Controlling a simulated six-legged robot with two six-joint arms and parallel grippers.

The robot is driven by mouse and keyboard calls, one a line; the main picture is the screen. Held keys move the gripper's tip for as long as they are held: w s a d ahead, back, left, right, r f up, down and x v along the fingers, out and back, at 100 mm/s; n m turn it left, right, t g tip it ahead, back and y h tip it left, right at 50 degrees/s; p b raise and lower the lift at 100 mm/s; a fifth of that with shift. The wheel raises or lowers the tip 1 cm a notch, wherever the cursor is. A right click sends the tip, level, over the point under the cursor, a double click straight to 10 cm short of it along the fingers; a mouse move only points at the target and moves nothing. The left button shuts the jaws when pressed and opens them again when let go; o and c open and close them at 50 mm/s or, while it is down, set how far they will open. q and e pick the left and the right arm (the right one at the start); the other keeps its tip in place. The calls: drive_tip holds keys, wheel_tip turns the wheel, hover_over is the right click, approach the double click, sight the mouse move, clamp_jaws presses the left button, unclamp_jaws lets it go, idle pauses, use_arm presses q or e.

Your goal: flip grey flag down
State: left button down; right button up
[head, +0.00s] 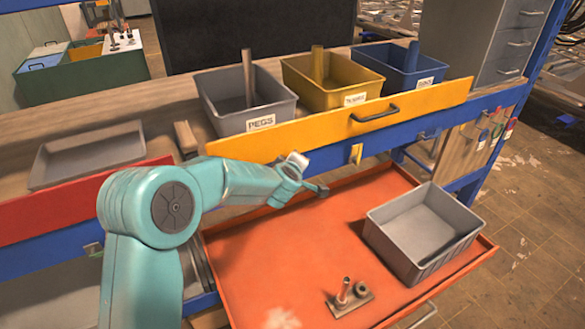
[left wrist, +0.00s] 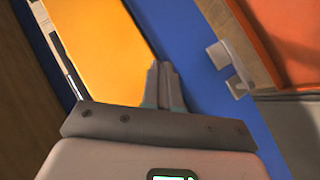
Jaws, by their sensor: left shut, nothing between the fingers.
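My left gripper (head: 303,192) is in front of the blue beam (head: 385,150), under the yellow drawer front, above the orange tray. Its fingers are hard to make out in the head view. In the left wrist view the two fingers of the gripper (left wrist: 160,68) are together, with nothing between them, against the yellow and blue faces. A small pale grey piece (left wrist: 218,55) sticks out at the right of the blue face, apart from the fingers. It may be the grey flag, but I cannot tell for sure. No grey flag is clear in the head view. My right gripper is not seen.
The yellow drawer (head: 300,134) has a dark handle. The orange tray (head: 262,262) holds a grey bin (head: 400,258) and a metal peg fixture (head: 349,298). Bins stand on the shelf above.

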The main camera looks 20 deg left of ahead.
use_arm(q)
drive_tip(key=shift+s+d+r, duration=0.45)
drive_tip(key=shift+d+r, duration=0.05)
drive_tip(key=shift+r, duration=0.15)
drive_tip(key=shift+s+d+r, duration=0.45)
drive_tip(key=shift+r, duration=0.25)
drive_tip(key=shift+s+d+r, duration=0.45)
drive_tip(key=shift+d+r, duration=0.05)
drive_tip(key=shift+r, duration=0.15)
